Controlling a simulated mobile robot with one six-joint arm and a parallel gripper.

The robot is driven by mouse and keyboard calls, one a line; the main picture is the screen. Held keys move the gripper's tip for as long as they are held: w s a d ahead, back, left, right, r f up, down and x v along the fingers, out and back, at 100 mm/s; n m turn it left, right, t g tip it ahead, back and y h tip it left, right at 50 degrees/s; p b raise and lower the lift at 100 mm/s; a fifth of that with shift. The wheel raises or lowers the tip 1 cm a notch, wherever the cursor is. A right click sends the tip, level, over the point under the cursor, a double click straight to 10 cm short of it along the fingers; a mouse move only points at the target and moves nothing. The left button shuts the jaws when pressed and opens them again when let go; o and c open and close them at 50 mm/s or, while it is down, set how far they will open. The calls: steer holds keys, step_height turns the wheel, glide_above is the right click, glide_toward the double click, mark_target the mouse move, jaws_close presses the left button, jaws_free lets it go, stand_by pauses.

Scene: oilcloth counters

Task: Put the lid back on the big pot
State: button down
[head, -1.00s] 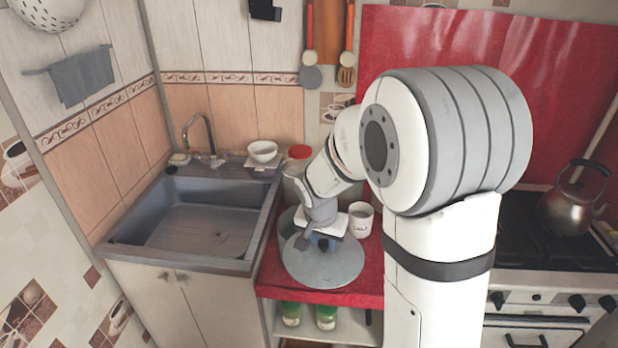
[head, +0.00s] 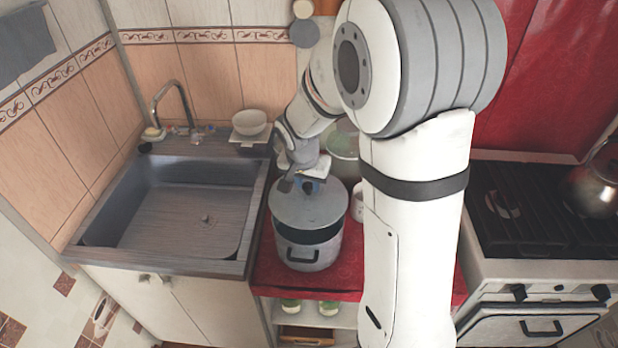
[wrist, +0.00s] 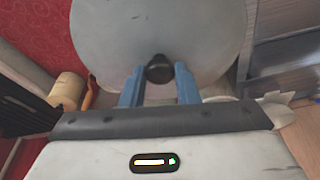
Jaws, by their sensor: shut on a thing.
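The lid (head: 308,205) is a grey metal disc with a black knob (wrist: 159,70). My gripper (head: 308,183) holds the lid by this knob, with the blue fingers on either side of it in the wrist view. The big pot (head: 305,257), grey with a dark handle on its front, stands on the red counter just below the lid. A dark band shows between the lid's front edge and the pot's front wall, so the lid looks raised above the pot. The lid hides most of the pot's opening. The lid's far side is partly behind my gripper.
A white mug (head: 357,204) stands close to the right of the pot, partly behind my arm. The sink (head: 180,215) is to the left, with a white bowl (head: 249,123) on its back ledge. The stove with a kettle (head: 597,182) is at the right.

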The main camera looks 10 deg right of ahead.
mark_target(307, 195)
step_height(307, 195, down, 5)
steer(key=b, duration=0.3)
steer(key=shift+f+b, duration=0.3)
steer(key=shift+b, duration=0.15)
steer(key=shift+r+b, duration=0.1)
steer(key=shift+b, duration=0.4)
stand_by(1.3)
steer(key=shift+f+b, duration=0.2)
steer(key=shift+b, duration=0.5)
stand_by(0.8)
stand_by(0.4)
steer(key=c, duration=0.6)
jaws_free()
steer(key=shift+o, duration=0.2)
